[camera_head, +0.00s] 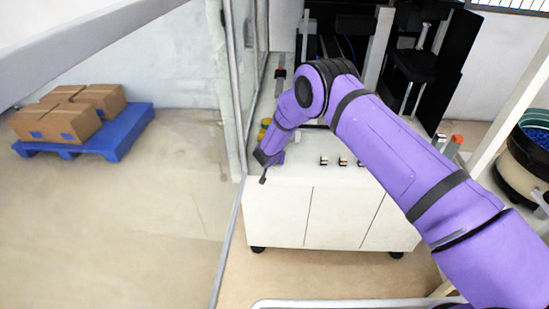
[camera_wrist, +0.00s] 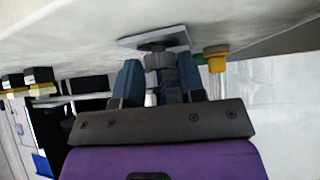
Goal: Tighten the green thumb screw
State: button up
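In the wrist view, my gripper (camera_wrist: 160,76) has its two blue fingers spread apart. A grey round knob under a flat grey plate (camera_wrist: 155,38) shows between the fingertips; I cannot tell whether they touch it. A small green part (camera_wrist: 200,59), possibly the green thumb screw, shows just right of the right finger, beside a yellow cap on a post (camera_wrist: 217,57). The finger hides some of it. In the head view, my gripper (camera_head: 263,170) is low at the left end of the white cabinet, and a small yellow-green item (camera_head: 265,123) shows behind my wrist.
The white cabinet (camera_head: 277,215) has several small dark-topped blocks (camera_head: 342,161) on it, right of my gripper. A glass partition (camera_head: 232,90) stands close on the left. Beyond it are cardboard boxes on a blue pallet (camera_head: 115,133). A round feeder bowl (camera_head: 525,155) stands far right.

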jog(key=shift+s, duration=0.1)
jog(key=shift+s+a+r, duration=0.1)
jog(key=shift+s+r, duration=0.05)
jog(key=shift+r, duration=0.1)
jog(key=v, duration=1)
jog(key=shift+s, duration=0.1)
